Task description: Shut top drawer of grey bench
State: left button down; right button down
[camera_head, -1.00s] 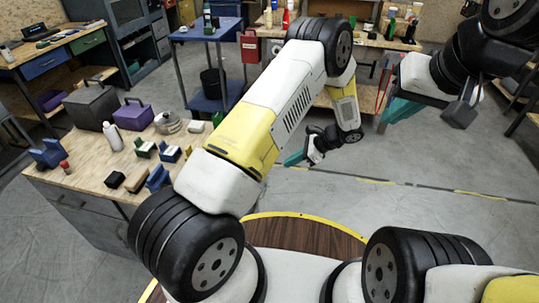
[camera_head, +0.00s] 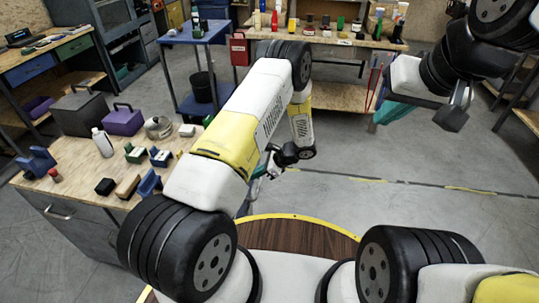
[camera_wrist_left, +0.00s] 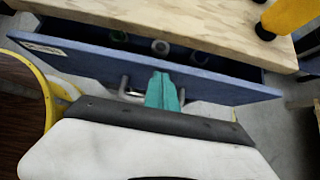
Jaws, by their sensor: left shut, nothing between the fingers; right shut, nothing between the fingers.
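The grey bench (camera_head: 85,232) stands at left in the head view, with a wooden top and a grey handled front. In the left wrist view a blue-fronted drawer (camera_wrist_left: 225,88) stands out from under a wooden top (camera_wrist_left: 190,25), with a few small things inside. Its grey handle (camera_wrist_left: 125,86) is on the front. My right gripper (camera_head: 393,112) is shut and empty, raised at right.
The bench top holds a dark toolbox (camera_head: 87,110), a purple toolbox (camera_head: 123,122), a white bottle (camera_head: 102,142) and several small items. A blue cart (camera_head: 195,32) and another workbench (camera_head: 325,37) stand behind. Floor at right is clear.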

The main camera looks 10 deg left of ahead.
pick_arm(q)
jog(key=shift+a, duration=0.3)
